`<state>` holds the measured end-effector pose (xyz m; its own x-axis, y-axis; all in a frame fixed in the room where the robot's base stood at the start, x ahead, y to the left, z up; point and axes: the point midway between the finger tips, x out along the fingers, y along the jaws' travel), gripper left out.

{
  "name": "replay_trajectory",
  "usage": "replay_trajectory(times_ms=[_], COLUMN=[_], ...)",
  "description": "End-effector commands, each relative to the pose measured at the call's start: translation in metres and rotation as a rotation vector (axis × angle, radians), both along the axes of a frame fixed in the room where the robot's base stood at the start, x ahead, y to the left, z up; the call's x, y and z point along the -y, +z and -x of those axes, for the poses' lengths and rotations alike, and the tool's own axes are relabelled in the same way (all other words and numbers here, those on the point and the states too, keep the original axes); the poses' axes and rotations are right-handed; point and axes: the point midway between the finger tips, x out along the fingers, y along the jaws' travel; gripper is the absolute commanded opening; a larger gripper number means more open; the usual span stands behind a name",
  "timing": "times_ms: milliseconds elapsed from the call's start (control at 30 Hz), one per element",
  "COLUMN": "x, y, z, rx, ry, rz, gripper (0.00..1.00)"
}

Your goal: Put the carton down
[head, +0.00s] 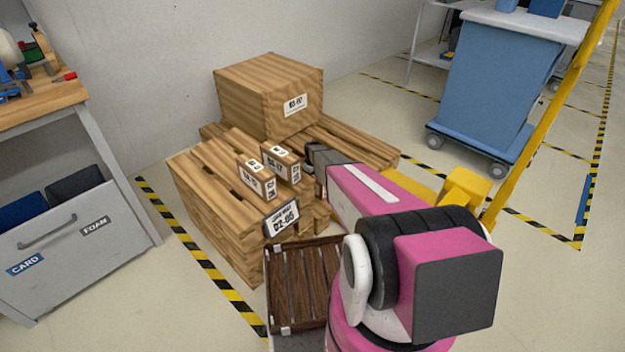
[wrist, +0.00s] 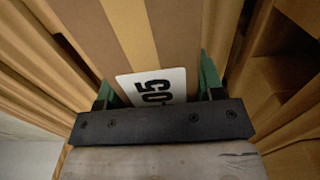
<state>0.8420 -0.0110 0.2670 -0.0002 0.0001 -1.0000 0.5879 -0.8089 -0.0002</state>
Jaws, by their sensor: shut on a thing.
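My gripper (head: 316,157) is at the right end of the small cartons on top of the wooden pallet stack (head: 205,188). In the wrist view my gripper (wrist: 157,88) has its green fingers on both sides of a brown carton (wrist: 122,40) with a paler stripe and a white label reading "-05". It is shut on this carton. In the head view the carton by my gripper (head: 281,162) has white labels and stands beside another small labelled carton (head: 256,180). I cannot tell whether the held carton touches the boards; its underside is hidden.
A large wooden-looking box (head: 265,95) sits behind on another pallet (head: 345,142). A sign (head: 282,219) is at the stack's front corner. A dark slatted tray (head: 303,285) is in front. A workbench (head: 50,103) stands left, a blue covered cart (head: 495,85) right.

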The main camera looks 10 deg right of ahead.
Motion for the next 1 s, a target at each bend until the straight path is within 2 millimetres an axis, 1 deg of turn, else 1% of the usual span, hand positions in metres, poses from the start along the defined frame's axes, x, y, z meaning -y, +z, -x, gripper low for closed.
replay_trajectory(times_ms=[33, 133, 533, 567, 600, 633, 900, 1000], x=[0.0, 0.0, 0.0, 0.0, 0.0, 0.0, 0.0, 0.0], y=[-0.008, -0.017, -0.021, -0.022, -0.021, -0.021, -0.021, -0.017], z=[-0.001, -0.001, -0.001, -0.001, 0.0, 0.0, 0.0, 0.0], rx=[-0.001, 0.0, 0.001, 0.0, 0.0, 0.0, 0.0, 0.001], ry=[0.0, 0.0, 0.0, 0.0, 0.0, 0.0, 0.0, 0.0], rz=[0.001, 0.0, 0.0, 0.0, 0.0, 0.0, 0.0, -0.001], gripper=[0.13, 0.13, 0.13, 0.65, 0.78, 0.87, 0.87, 0.87])
